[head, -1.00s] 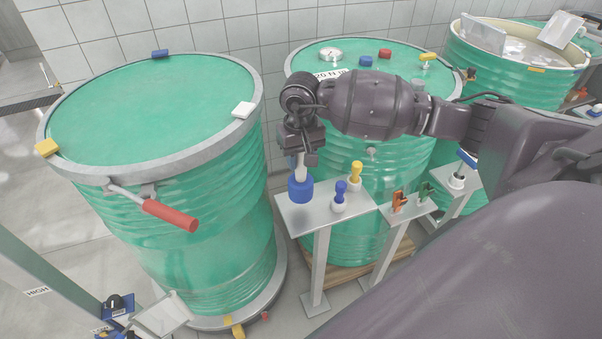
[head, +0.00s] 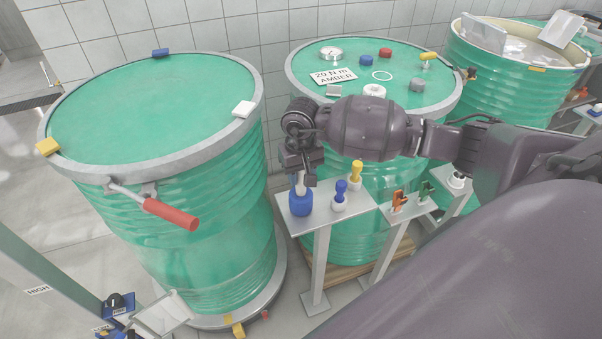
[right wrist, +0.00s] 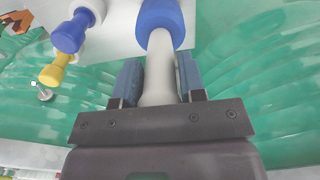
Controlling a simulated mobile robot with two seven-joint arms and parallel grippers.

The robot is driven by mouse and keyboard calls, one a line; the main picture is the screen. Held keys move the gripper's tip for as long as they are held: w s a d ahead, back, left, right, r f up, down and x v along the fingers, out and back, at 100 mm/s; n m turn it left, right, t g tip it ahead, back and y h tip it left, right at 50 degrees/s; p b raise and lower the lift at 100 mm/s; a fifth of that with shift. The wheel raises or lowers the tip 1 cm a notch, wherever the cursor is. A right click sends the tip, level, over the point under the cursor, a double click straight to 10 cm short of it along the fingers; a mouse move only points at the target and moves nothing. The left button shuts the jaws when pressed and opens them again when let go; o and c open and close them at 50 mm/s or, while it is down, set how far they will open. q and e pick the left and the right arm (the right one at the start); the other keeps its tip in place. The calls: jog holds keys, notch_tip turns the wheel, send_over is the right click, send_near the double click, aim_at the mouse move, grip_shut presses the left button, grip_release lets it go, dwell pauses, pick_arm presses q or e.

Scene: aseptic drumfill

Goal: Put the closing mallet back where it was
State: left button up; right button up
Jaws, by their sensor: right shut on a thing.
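The closing mallet (head: 300,203) has a blue head and a pale handle. It is upright, head down, at the left part of a small grey stand plate (head: 322,216). I cannot tell whether the head touches the plate. My right gripper (head: 301,181) is above the head and shut on the handle. In the right wrist view, the mallet's pale handle (right wrist: 159,72) lies between the blue-grey fingers, with the blue head beyond them. My left gripper is not in view.
A blue-topped tool (head: 340,193) and a yellow-topped tool (head: 356,174) stand on the same plate, right of the mallet. A large green drum (head: 190,215) with a red-handled clamp (head: 170,213) is at left. Another green drum (head: 440,95) stands behind the stand.

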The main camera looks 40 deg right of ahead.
jog(key=o, duration=1)
